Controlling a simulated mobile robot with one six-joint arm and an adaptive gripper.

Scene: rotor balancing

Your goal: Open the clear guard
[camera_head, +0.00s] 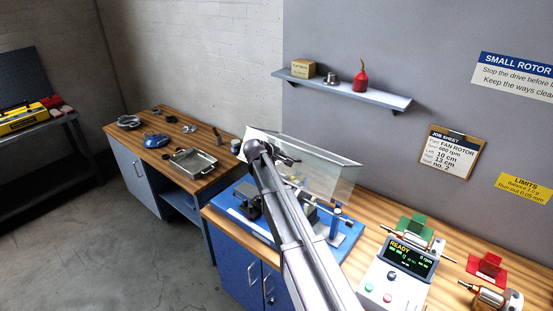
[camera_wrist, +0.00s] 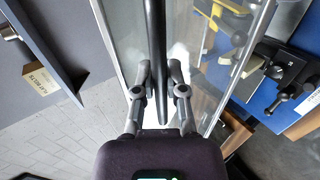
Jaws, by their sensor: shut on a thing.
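The clear guard (camera_head: 335,172) is a see-through panelled cover above the blue balancing machine (camera_head: 347,238). It looks tilted up, with parts of the machine showing below it. In the wrist view the guard's clear panels (camera_wrist: 215,85) spread on both sides of a dark handle bar (camera_wrist: 158,40). My gripper (camera_wrist: 161,75) is shut on this bar, one finger on each side. In the head view my gripper (camera_head: 284,159) is at the guard's front side, and my arm hides part of the guard and machine. The rotor area is mostly hidden.
A control box (camera_head: 397,270) with a READY display showing 0 rpm stands right of the machine. Green (camera_head: 416,226) and red (camera_head: 487,267) holders are nearby. A shelf (camera_head: 345,92) with a box and red oil can hangs behind. A metal tray (camera_head: 193,163) lies on the left bench.

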